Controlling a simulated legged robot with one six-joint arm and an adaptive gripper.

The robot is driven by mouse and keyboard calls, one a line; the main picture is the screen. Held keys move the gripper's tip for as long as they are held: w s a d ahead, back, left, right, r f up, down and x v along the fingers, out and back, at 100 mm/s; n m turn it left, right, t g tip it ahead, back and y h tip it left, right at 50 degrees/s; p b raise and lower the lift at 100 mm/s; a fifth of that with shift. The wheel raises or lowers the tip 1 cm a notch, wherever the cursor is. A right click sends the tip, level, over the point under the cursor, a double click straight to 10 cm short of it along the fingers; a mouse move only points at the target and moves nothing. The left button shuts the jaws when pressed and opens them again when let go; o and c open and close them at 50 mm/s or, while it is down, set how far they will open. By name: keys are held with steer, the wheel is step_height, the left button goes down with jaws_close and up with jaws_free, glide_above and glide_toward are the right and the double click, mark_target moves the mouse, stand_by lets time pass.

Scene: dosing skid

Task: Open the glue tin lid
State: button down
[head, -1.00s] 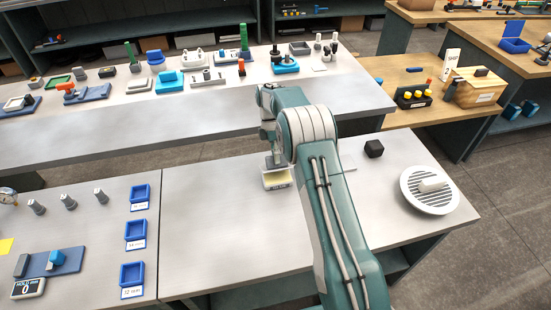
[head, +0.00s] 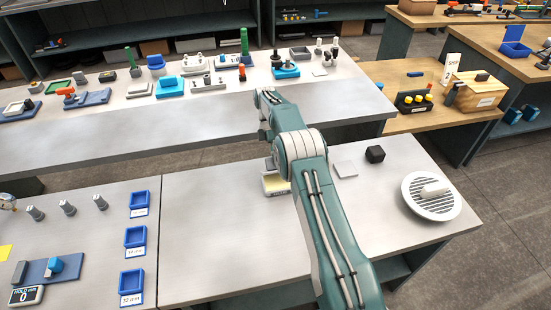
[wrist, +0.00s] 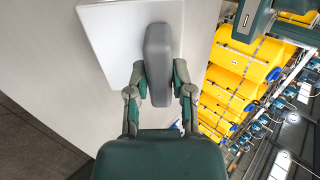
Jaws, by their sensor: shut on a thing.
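The glue tin (head: 276,186) stands on the front bench, left of my arm, with a pale yellow top and a dark label on its front. In the wrist view my gripper (wrist: 160,92) is shut on an upright grey handle (wrist: 158,52). A pale square plate, apparently the lid (wrist: 110,40), shows behind the handle. In the head view my gripper is just above the tin, largely hidden by my arm. I cannot tell whether the lid touches the tin.
A light square plate (head: 346,169) is right of my arm, near a black cube (head: 375,154). A round slotted white disc (head: 431,196) is at the bench's right end. Blue trays (head: 135,237) stand on the left. Bare bench lies left of the tin.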

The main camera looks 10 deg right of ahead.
steer(key=shift+f, duration=0.2)
steer(key=c, duration=0.5)
jaws_free()
steer(key=shift+f, duration=0.1)
steer(key=shift+w, duration=0.1)
steer(key=shift+r, duration=0.2)
